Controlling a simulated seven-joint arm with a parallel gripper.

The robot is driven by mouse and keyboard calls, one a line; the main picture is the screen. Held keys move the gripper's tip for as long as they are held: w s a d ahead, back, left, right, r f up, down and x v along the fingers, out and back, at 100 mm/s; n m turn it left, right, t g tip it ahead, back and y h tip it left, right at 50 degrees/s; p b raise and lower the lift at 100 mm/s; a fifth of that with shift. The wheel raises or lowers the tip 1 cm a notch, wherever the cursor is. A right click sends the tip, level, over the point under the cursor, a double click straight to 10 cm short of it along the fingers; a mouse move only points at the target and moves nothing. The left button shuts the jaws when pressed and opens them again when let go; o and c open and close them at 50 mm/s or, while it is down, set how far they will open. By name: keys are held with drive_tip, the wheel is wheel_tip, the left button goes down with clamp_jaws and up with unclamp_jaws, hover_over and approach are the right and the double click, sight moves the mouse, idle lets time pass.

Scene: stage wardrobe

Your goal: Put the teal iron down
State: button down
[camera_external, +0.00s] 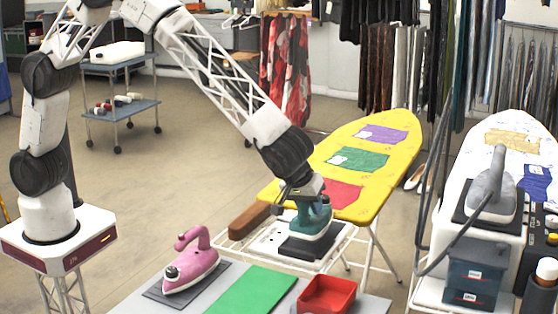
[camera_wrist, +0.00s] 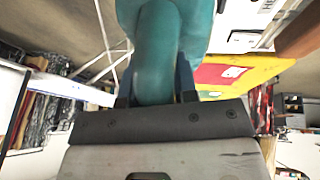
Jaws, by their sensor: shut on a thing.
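The teal iron (camera_external: 312,220) is in my gripper (camera_external: 303,192), which is shut on its handle from above. In the external view the iron is at or just above a dark rest pad (camera_external: 308,246) at the end of the yellow ironing board; I cannot tell whether it touches. In the wrist view the teal iron (camera_wrist: 160,45) fills the top middle, its handle between my gripper's fingers (camera_wrist: 155,85). The iron's soleplate is hidden in the wrist view.
The yellow ironing board (camera_external: 385,135) carries purple, green and red cloths. A pink iron (camera_external: 192,262) stands on a dark mat on the grey table, near a green mat (camera_external: 250,290) and a red tray (camera_external: 327,294). A grey iron (camera_external: 492,190) stands at right.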

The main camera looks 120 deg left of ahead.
drive_tip(key=shift+f, duration=1.7)
drive_tip(key=shift+f, duration=0.1)
drive_tip(key=c, duration=0.9)
unclamp_jaws()
drive_tip(key=v, duration=1.2)
drive_tip(key=shift+s, duration=0.1)
